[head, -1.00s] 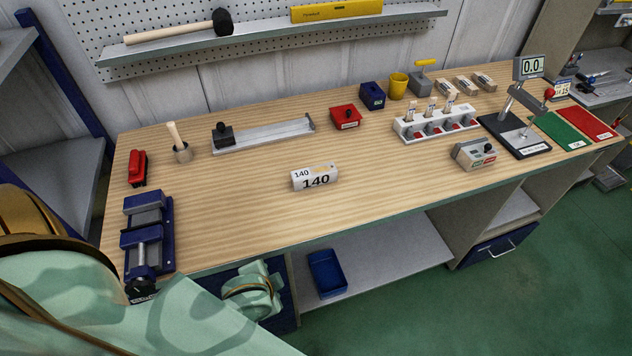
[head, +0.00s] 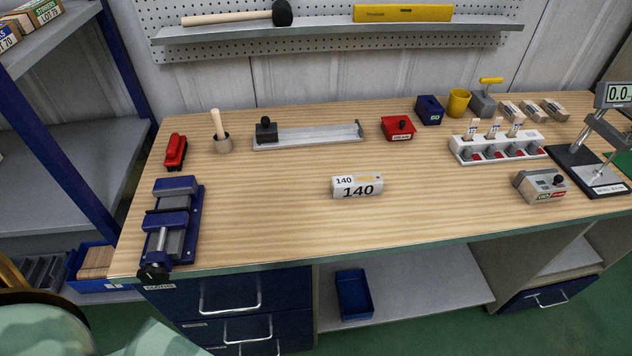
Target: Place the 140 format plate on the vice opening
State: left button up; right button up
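The 140 format plate (head: 357,187) is a pale block marked "140" on its top and front. It lies on the open middle of the wooden bench. The blue vice (head: 172,222) sits at the bench's left front corner, with grey metal between its two blue jaw blocks. How wide its opening is I cannot tell. The plate is apart from the vice, to its right. Neither of my grippers shows in the head view.
The bench (head: 270,228) is clear between vice and plate. Behind stand a red stapler-like tool (head: 175,151), a mallet in a round holder (head: 222,143), a long metal fixture (head: 310,134) and a red box (head: 397,128). A white rack (head: 497,147) stands at right.

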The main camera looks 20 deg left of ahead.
aim_at(172, 204)
jog(key=i+l+u, duration=0.1)
jog(key=l+u, duration=0.25)
jog(key=i+l+u, duration=0.15)
jog(key=u, duration=0.25)
jog(key=l+u, duration=0.35)
